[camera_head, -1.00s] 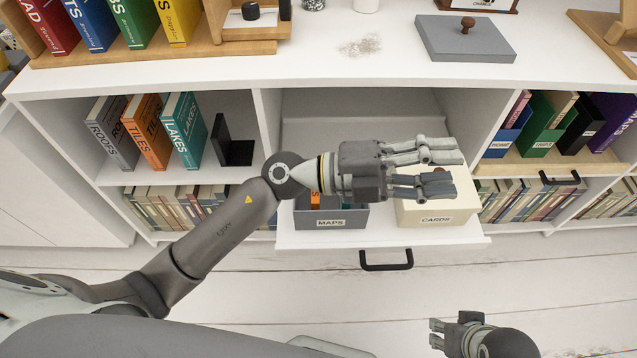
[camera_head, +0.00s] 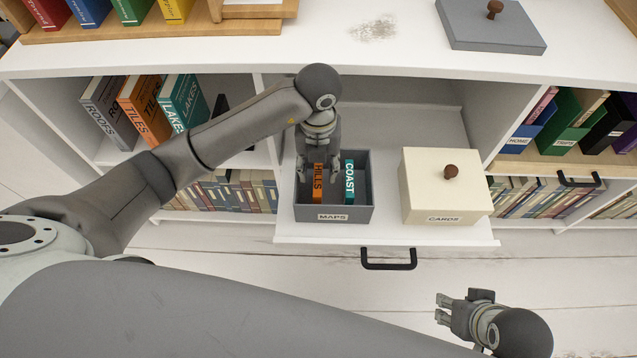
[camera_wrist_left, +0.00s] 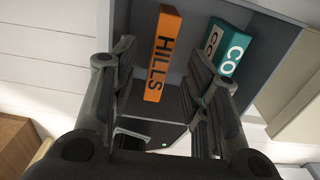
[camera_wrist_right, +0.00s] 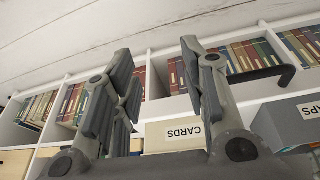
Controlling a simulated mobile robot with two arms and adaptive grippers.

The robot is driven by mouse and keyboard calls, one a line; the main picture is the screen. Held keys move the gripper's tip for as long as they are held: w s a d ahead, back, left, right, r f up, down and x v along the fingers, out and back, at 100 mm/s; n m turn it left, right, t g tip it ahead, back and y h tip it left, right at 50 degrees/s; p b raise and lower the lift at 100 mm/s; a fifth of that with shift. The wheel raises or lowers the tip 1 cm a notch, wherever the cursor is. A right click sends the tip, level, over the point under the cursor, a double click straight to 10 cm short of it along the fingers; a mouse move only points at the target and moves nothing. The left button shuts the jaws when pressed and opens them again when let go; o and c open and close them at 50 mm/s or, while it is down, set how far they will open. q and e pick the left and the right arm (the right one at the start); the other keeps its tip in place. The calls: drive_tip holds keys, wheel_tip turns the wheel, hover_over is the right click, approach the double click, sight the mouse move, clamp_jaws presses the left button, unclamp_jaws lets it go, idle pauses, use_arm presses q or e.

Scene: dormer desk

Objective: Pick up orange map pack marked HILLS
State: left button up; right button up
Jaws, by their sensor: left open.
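The orange map pack marked HILLS (camera_head: 318,183) stands upright in the grey box labelled MAPS (camera_head: 333,217). A teal pack marked COAST (camera_head: 349,181) stands to its right in the same box. My left gripper (camera_head: 318,166) is open and points down over the box, at the back of the orange pack. In the left wrist view the orange pack (camera_wrist_left: 162,55) shows between the open fingers (camera_wrist_left: 165,95), apart from them. My right gripper (camera_head: 442,310) is away at the lower right, with its fingers apart and empty in the right wrist view (camera_wrist_right: 150,75).
The grey box stands in a pulled-out drawer with a black handle (camera_head: 388,262). A cream lidded box labelled CARDS (camera_head: 440,190) stands to the right. Shelf books (camera_head: 145,110) are on the left, near my left arm. The desktop (camera_head: 300,60) edge is above.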

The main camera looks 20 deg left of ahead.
sight(318, 176)
use_arm(q)
wheel_tip(318, 176, down, 4)
drive_tip(key=shift+s+f+b, duration=0.1)
drive_tip(key=shift+b, duration=0.3)
wheel_tip(318, 176, down, 4)
drive_tip(key=shift+s+r+b, duration=0.15)
drive_tip(key=shift+r+b, duration=0.1)
drive_tip(key=shift+b, duration=0.35)
drive_tip(key=shift+f, duration=0.3)
clamp_jaws()
use_arm(e)
drive_tip(key=shift+w+a+f+t, duration=0.2)
drive_tip(key=shift+w+f+t, duration=0.2)
drive_tip(key=shift+w+f, duration=0.4)
